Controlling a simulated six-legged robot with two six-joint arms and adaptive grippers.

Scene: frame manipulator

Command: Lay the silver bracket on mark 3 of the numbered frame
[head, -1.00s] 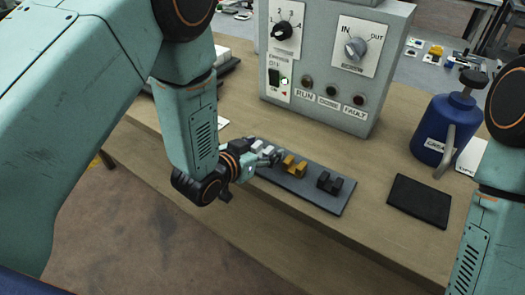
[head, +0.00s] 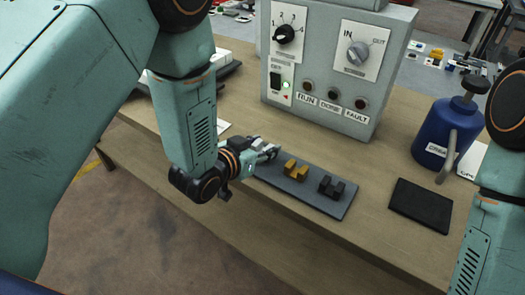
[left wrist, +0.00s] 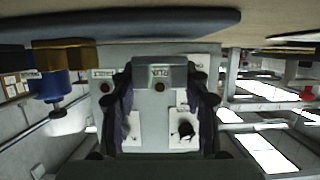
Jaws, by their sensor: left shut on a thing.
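My left gripper (head: 268,152) is at the left end of a dark grey strip (head: 311,198) on the table. Its fingers are shut on the silver bracket, a small pale grey piece that the fingers mostly hide in the head view. In the left wrist view the silver bracket (left wrist: 150,66) is between the two fingers. It looks slightly above the strip, but I cannot tell the height. A gold bracket (head: 296,169) and a black bracket (head: 331,187) stand to its right on the strip. I do not see the numbered frame. Only my right arm shows, not its gripper.
A grey control box (head: 337,75) with dials and lamps stands behind the strip. A blue bottle (head: 445,130) and a black mat (head: 420,203) are at the right. Bare wooden table lies between the strip and the box.

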